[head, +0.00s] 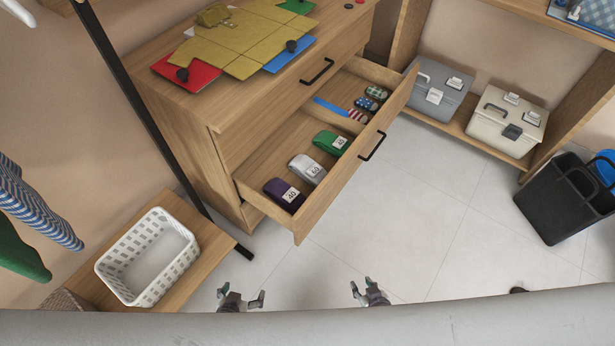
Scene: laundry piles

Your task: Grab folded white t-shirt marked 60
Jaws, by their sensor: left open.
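The folded white t-shirt (298,163) lies in the open lower drawer (262,163), between a folded purple shirt (273,187) and a folded green shirt (325,137). It has a small number tag on top that looks like 60, though the digits are tiny. My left gripper (242,294) is open and empty, low over the floor at the bottom of the view, well in front of the drawer. My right gripper (361,284) is to the right of it, with its fingers apart and nothing between them. Both are far from the shirt.
Rolled socks (376,93) sit in the drawer's far part. A white basket (184,256) stands on a low wooden shelf at left. A black bin (545,212) stands at right. The middle floor is clear.

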